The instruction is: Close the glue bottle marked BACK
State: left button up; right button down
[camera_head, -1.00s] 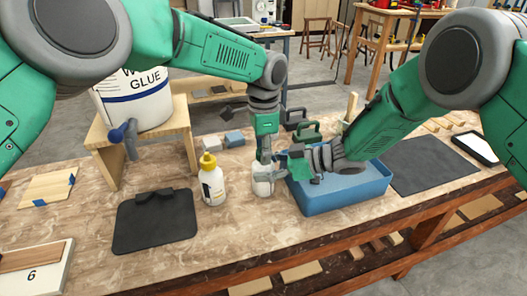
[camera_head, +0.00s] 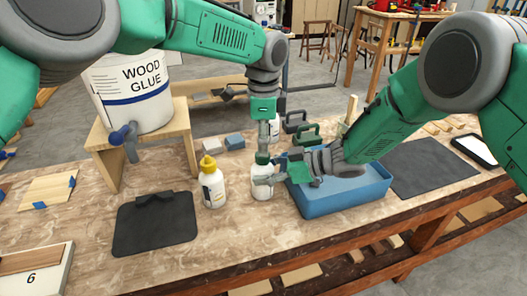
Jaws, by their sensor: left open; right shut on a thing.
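A white glue bottle with a dark green cap (camera_head: 262,180) stands on the workbench, left of the blue tub. The cap sits on its top. My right gripper (camera_head: 274,181) is shut on this bottle from the right side. My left gripper (camera_head: 263,148) is open, pointing down just above the green cap. Its fingers are small, and I cannot tell whether they touch the cap. A second white bottle with a yellow cap (camera_head: 212,183) stands upright to the left, apart from both grippers. Lettering on the bottles is too small to read, so I cannot tell which is marked BACK.
The blue tub (camera_head: 343,201) is just right of the bottle, under my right arm. A dark mat (camera_head: 155,228) lies at the left. A wood glue bucket (camera_head: 136,98) stands on a wooden stand (camera_head: 181,139). Two small blocks (camera_head: 222,142) lie behind the yellow-capped bottle.

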pick_arm(q)
notch_tip(320, 180, up, 8)
dwell(0.4)
pick_arm(e)
jog(key=c, duration=0.6)
grip_release()
pick_arm(q)
jog(key=shift+f, duration=0.1)
pick_arm(e)
jog(key=v, duration=1.2)
jog(key=shift+d, duration=0.1)
